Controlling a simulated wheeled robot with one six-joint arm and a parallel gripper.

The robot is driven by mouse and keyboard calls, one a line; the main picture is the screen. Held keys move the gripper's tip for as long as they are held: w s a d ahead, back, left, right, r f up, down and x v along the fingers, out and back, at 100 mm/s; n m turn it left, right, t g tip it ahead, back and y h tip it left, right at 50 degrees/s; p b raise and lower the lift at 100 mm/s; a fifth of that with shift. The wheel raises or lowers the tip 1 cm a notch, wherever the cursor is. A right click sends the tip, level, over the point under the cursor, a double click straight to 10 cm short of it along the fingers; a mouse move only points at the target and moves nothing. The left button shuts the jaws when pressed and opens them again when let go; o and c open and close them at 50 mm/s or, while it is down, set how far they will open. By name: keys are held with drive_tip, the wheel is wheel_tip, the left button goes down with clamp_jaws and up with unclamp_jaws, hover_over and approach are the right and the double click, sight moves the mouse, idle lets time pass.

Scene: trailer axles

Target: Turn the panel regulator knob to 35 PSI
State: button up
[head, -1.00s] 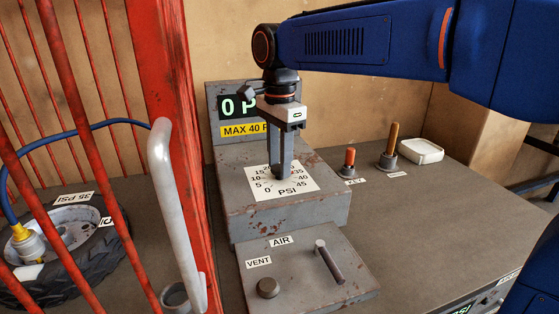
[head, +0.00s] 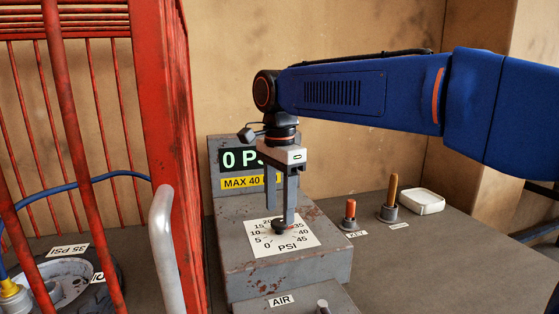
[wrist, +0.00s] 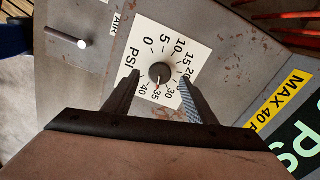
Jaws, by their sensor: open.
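The regulator knob (head: 279,226) is small, round and dark, on a white PSI dial card (head: 262,240) on the grey panel block. In the wrist view the knob (wrist: 160,73) shows a red mark on the side toward the 35. The display (head: 238,160) reads 0 with PSI partly hidden behind my gripper. My gripper (head: 281,215) points down over the dial, open, its fingers apart. In the wrist view my gripper's fingertips (wrist: 160,76) lie on either side of the knob with gaps. Their exact height against it is unclear.
A yellow MAX 40 label (head: 240,183) sits below the display. A red cage (head: 165,100) with a pale handle (head: 163,250) stands close on the left. An orange-topped key (head: 349,212), a brown-handled peg (head: 391,195) and a white dish (head: 422,201) stand to the right. The AIR panel (head: 285,298) is in front.

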sight(280, 222)
wheel_tip(280, 222, up, 15)
drive_tip(key=shift+f, duration=0.2)
drive_tip(key=shift+s, duration=0.1)
idle(0.4)
